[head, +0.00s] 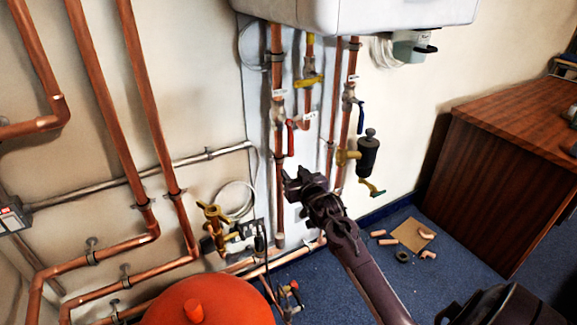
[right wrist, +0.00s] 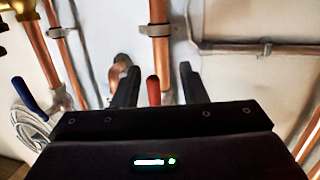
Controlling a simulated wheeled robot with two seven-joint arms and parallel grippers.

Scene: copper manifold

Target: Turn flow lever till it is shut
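A red lever (head: 291,138) hangs down from a valve on a vertical copper pipe under the white boiler, beside the pipe. A small white tag is on that pipe, its text too small to read. My right gripper (head: 295,183) is just below the red lever in the head view. In the right wrist view its fingers (right wrist: 157,88) are apart, and the red lever (right wrist: 153,91) shows between them with a gap on each side. I cannot tell how deep the lever sits between them. My left gripper is out of view.
A blue lever (head: 361,117) is on the pipe to the right, above a black cylinder (head: 368,155). A yellow-handled valve (head: 308,81) is above. An orange vessel (head: 210,305) stands below left. Copper fittings lie on the blue carpet by a wooden cabinet (head: 505,185).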

